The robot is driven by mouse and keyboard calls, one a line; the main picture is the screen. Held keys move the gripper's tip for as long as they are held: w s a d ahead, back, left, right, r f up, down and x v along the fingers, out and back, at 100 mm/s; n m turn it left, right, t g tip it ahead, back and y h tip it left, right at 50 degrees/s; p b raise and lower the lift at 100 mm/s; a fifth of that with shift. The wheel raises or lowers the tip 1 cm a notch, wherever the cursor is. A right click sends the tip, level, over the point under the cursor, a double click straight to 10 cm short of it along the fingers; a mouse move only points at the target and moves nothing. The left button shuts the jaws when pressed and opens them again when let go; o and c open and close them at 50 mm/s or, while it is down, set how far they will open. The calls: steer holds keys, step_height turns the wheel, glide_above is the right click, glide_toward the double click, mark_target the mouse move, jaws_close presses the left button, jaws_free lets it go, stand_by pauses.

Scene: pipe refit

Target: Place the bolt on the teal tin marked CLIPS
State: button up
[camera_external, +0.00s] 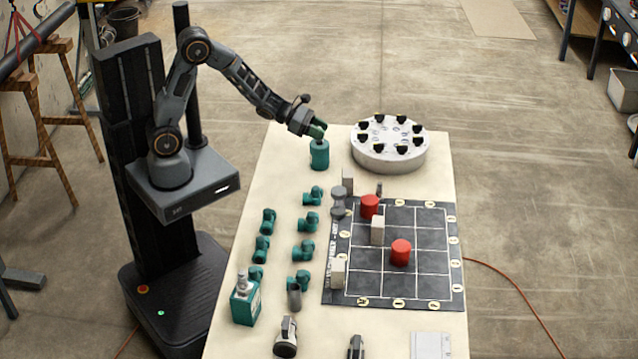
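A teal cylindrical tin (319,156) stands upright near the far left of the table. A teal box-shaped container (246,306) with a pale label stands at the near left, with a grey-white piece on top. I cannot read CLIPS on either. My gripper (319,130) is right above the cylindrical tin, pointing down to the right. A dark green shape shows at its fingertips; I cannot tell whether this is the fingers or something held. No bolt can be clearly made out; a small dark upright piece (379,189) stands by the grid mat's far edge.
A round white flange (388,160) with black knobs stands at the far right. Several teal pipe elbows (308,221) lie left of the black grid mat (430,262). Red cylinders (400,252) and pale blocks (377,231) stand on the mat. Grey fittings (286,337) lie at the near edge.

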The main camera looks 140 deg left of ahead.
steer(key=shift+r, duration=0.25)
steer(key=p+v, duration=0.1)
steer(key=v, duration=1.1)
steer(key=w+d+r+m+h, duration=0.1)
steer(key=w+d+m+h, duration=0.95)
steer(key=d+m, duration=0.6)
steer(key=s+d+r+m+g+y, duration=0.1)
steer(key=d+m+g, duration=0.2)
steer(key=d+m, duration=0.6)
steer(key=s+d+r+m+g+y, duration=0.1)
steer(key=d+m+g, duration=0.3)
steer(key=d+m, duration=0.6)
steer(key=m, duration=0.8)
steer(key=shift+d, duration=0.25)
